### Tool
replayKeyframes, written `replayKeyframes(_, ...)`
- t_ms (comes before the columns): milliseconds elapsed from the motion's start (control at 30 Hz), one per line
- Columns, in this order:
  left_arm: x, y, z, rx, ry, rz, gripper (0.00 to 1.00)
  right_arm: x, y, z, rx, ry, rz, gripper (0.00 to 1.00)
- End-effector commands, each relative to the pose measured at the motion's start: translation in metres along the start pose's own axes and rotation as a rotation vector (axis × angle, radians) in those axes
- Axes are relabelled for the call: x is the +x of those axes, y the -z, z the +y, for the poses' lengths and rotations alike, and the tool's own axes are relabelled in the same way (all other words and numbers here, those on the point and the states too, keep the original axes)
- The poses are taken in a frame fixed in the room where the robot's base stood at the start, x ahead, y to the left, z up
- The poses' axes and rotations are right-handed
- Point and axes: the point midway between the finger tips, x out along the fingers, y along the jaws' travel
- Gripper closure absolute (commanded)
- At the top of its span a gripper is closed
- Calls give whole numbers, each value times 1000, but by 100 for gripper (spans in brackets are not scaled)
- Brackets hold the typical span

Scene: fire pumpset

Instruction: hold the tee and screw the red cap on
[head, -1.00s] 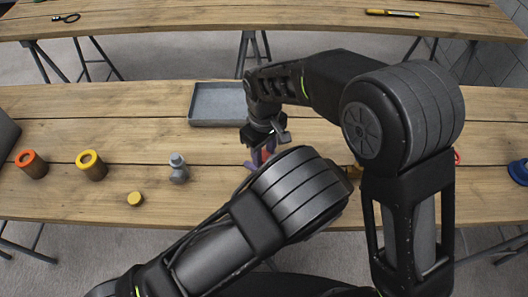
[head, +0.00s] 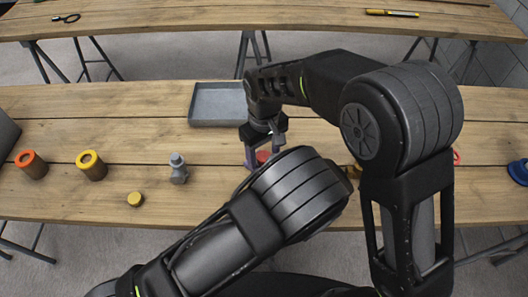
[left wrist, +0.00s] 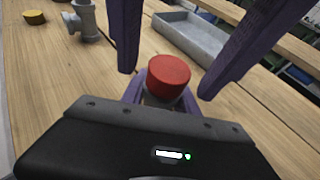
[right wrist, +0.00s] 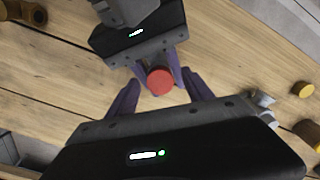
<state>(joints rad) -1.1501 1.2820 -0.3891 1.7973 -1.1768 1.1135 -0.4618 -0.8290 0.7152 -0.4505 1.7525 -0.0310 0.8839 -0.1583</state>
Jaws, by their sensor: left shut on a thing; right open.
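The red cap (left wrist: 168,76) sits upright on a grey piece, taken as the tee (left wrist: 163,101), which is mostly hidden below it. My left gripper (right wrist: 157,66) is shut on this piece just under the cap; in the head view my own arm hides it. My right gripper (head: 263,160) is above, pointing down. Its purple fingers stand open on either side of the red cap, which also shows between them in the right wrist view (right wrist: 160,81). I see gaps between these fingers and the cap. How far the cap is threaded I cannot tell.
Another grey fitting (head: 178,169) stands left on the wooden table (head: 120,125). A yellow cap (head: 135,199), a yellow ring (head: 92,166) and an orange ring (head: 32,165) are farther left. A grey tray (head: 217,121) lies behind my grippers. A blue part (head: 518,172) is far right.

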Motion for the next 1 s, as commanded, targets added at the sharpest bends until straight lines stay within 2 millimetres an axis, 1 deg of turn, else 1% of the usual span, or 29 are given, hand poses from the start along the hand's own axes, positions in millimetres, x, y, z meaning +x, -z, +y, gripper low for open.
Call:
replayKeyframes(133,0,0,0,0,0,0,100,-4,0,0,0,0,1,40)
replayKeyframes(267,0,0,0,0,0,0,100,-15,1,0,0,1,3,40)
replayKeyframes(367,0,0,0,0,0,0,100,-31,1,0,0,1,5,40)
replayKeyframes(700,0,0,0,0,0,0,100,-96,1,0,-1,0,4,40)
replayKeyframes(833,0,0,0,0,0,0,100,-112,0,0,0,1,2,40)
replayKeyframes(1000,0,0,0,0,0,0,100,-120,0,0,0,0,1,40)
